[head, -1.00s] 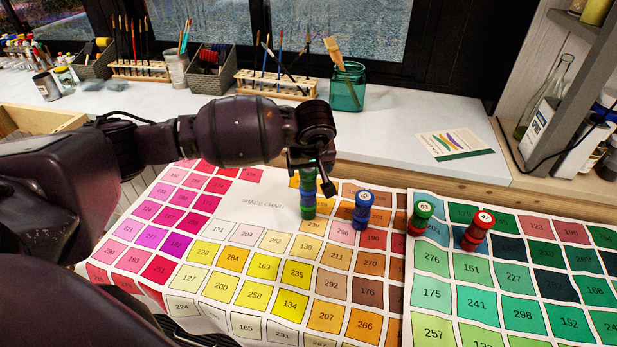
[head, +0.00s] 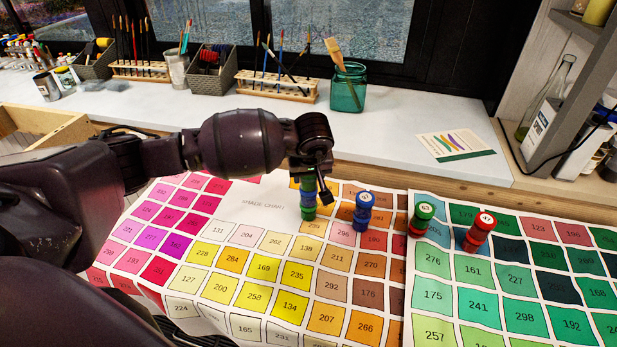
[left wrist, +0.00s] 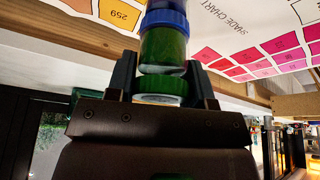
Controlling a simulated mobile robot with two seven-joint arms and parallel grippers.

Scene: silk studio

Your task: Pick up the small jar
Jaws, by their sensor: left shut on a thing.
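A small jar with a green lid and green body (head: 308,184) stands upright on the shade chart (head: 262,205), on top of a blue-and-green part that looks like another stacked jar (head: 308,205). My left gripper (head: 311,172) comes from above and is shut on the green jar. In the left wrist view the green jar (left wrist: 164,46) sits between the two fingers (left wrist: 163,85), its green lid toward the palm. A blue lid (left wrist: 166,20) touches its far end. The fingers partly hide the jar. My right gripper is not in view.
Close on the right stand a blue-lidded jar (head: 363,210), a green-lidded jar (head: 421,218) and a red-lidded jar (head: 479,231). Behind, brush racks (head: 277,87) and a teal glass (head: 346,90) line the white sill. The front of the chart is clear.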

